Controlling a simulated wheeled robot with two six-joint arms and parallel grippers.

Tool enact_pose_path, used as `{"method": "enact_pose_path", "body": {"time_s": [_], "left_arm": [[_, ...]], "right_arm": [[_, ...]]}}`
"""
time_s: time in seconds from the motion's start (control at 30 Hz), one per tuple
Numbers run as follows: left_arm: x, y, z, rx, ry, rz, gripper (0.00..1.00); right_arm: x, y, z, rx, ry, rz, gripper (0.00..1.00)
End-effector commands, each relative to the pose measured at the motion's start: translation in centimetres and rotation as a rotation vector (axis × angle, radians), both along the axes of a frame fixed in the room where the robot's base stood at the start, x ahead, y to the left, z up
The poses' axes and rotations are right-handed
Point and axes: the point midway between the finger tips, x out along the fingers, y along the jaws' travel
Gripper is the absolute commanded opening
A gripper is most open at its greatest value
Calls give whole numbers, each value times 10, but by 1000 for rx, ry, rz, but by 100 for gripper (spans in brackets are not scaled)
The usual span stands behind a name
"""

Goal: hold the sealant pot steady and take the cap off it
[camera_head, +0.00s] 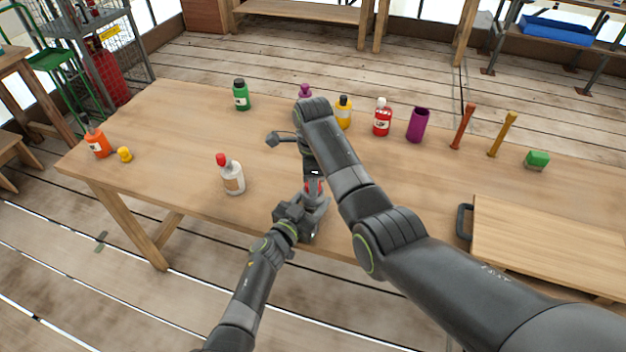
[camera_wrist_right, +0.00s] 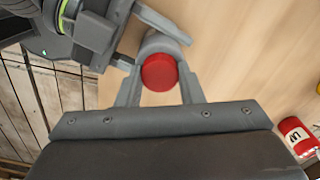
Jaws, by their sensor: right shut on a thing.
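The sealant pot (camera_head: 314,197) has a grey body and a red cap; it stands near the table's front edge, mostly hidden by my grippers. In the right wrist view its red cap (camera_wrist_right: 159,72) sits between the fingers of my right gripper (camera_wrist_right: 160,85). My right gripper (camera_head: 313,182) points down from above and is shut on the cap. My left gripper (camera_head: 303,212) is low at the pot, with fingers on either side of the body. It also shows in the right wrist view (camera_wrist_right: 145,42). I cannot tell whether its fingers press on the body.
A white bottle with a red cap (camera_head: 232,178) stands left of my grippers. Green (camera_head: 240,96), yellow (camera_head: 343,113) and red (camera_head: 382,118) bottles stand farther back. A wooden board (camera_head: 550,240) lies at right. The table (camera_head: 180,120) has free room at left.

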Motion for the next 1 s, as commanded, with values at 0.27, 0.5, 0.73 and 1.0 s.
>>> {"method": "enact_pose_path", "body": {"time_s": [0.27,0.5,0.73,1.0], "left_arm": [[0,0,0,0,0,0,0],[0,0,0,0,0,0,0],[0,0,0,0,0,0,0],[0,0,0,-1,-1,-1,0]], "right_arm": [[1,-1,1,-1,-2,442,7],[1,-1,1,-1,-1,829,7],[1,-1,1,-1,-2,1199,7],[2,-1,2,-2,-2,1634,7]]}}
